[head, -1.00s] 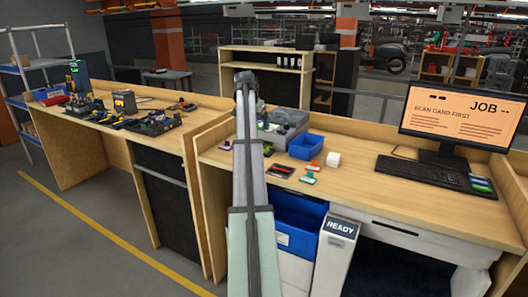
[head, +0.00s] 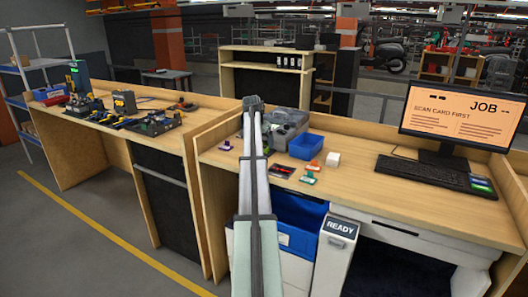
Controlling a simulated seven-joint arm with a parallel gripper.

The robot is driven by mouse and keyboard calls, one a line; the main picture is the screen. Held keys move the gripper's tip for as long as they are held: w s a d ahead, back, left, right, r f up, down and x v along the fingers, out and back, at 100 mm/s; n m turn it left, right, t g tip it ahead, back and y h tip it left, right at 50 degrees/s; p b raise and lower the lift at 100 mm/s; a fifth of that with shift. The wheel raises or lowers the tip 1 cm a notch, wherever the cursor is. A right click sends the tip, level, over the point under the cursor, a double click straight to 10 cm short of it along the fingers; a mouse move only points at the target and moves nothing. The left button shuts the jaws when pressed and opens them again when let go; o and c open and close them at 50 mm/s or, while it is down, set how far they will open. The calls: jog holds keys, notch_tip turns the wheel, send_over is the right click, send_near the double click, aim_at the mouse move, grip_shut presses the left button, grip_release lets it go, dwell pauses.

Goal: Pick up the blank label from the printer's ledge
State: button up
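My arm reaches up the middle of the head view, and its end with my gripper (head: 252,103) is over the back left part of the right-hand desk (head: 400,203). The fingers are too small and dark to tell open from shut. A grey machine (head: 291,122) stands on the desk just right of my gripper, partly behind my arm; I cannot tell if it is the printer. A white unit with a dark READY screen (head: 341,227) stands at the desk's front. I cannot make out a blank label or a ledge.
A blue bin (head: 306,146), a white block (head: 333,159), a red-and-black card (head: 282,170) and small coloured items (head: 309,172) lie right of my arm. The monitor (head: 461,113) reads SCAN CARD FIRST. A keyboard (head: 423,172) is before it. The desk's middle is clear.

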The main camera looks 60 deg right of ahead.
jog(key=shift+x, duration=1.35)
jog(key=c, duration=1.1)
jog(key=shift+r, duration=0.1)
jog(key=shift+c, duration=0.2)
